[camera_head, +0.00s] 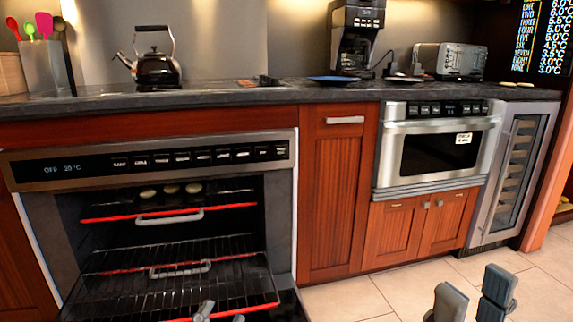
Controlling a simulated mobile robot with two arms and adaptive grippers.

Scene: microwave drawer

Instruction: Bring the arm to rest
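My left gripper (221,314) shows only as two grey fingertips at the bottom edge, apart, in front of the lower oven rack. Nothing shows between them. My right gripper (474,297) is at the bottom right over the tiled floor, its two grey fingers apart with nothing between them. The rest of both arms is out of view. The microwave drawer (440,152), steel with a dark window, is shut under the counter, well above and behind my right gripper.
The oven (150,165) stands open, with a pulled-out lower rack (175,270) near my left gripper. A kettle (157,68), coffee maker (355,38) and toaster (448,60) stand on the counter (200,97). The floor (345,300) at right is clear.

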